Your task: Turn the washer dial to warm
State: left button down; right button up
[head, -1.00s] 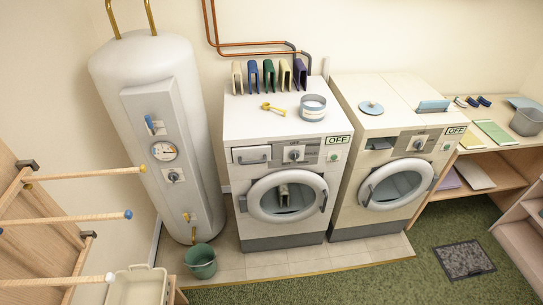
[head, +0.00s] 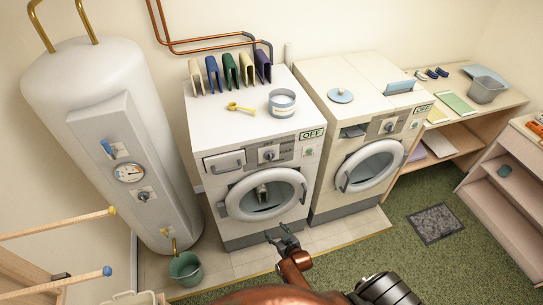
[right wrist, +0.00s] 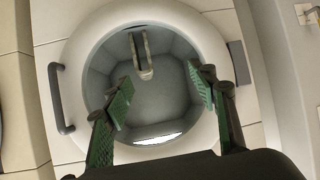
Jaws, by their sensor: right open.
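The washer (head: 235,125) is the left white front-loader, with a drawer at its upper left. Its dial (head: 268,154) is a small dark knob on the grey control panel, beside a sign reading OFF (head: 311,134). I cannot read the dial's markings. My right gripper (head: 282,236) is low in front of the washer, below the dial and near the round door (head: 265,195). In the right wrist view the open, empty green-padded fingers (right wrist: 160,95) face the door's round window. The dial is outside that view. My left gripper is not in view.
A second front-loader (head: 368,105) with its own dial (head: 388,126) stands close at the right. A water heater (head: 95,95) stands left, with a green bucket (head: 186,268) below. A tub (head: 282,103) and yellow scoop (head: 240,108) sit on the washer.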

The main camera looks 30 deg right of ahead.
jog(key=w+d+r+t, duration=0.1)
jog(key=w+r, duration=0.2)
jog(key=r, duration=0.3)
jog(key=w+d+r+m+t+h+p, duration=0.1)
jog(key=w+r, duration=0.1)
jog(key=r, duration=0.3)
jog(key=w+d+r+t, duration=0.1)
jog(key=w+r, duration=0.2)
jog(key=r, duration=0.3)
jog(key=m+t+h+p, duration=0.1)
jog(key=t+h, duration=0.1)
jog(key=t, duration=0.1)
send_near(271, 159)
jog(key=x, duration=0.9)
jog(key=shift+r, duration=0.2)
jog(key=shift+w, duration=0.35)
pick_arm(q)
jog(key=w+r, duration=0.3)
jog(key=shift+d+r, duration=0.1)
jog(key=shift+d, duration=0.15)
pick_arm(e)
jog(key=c, duration=1.1)
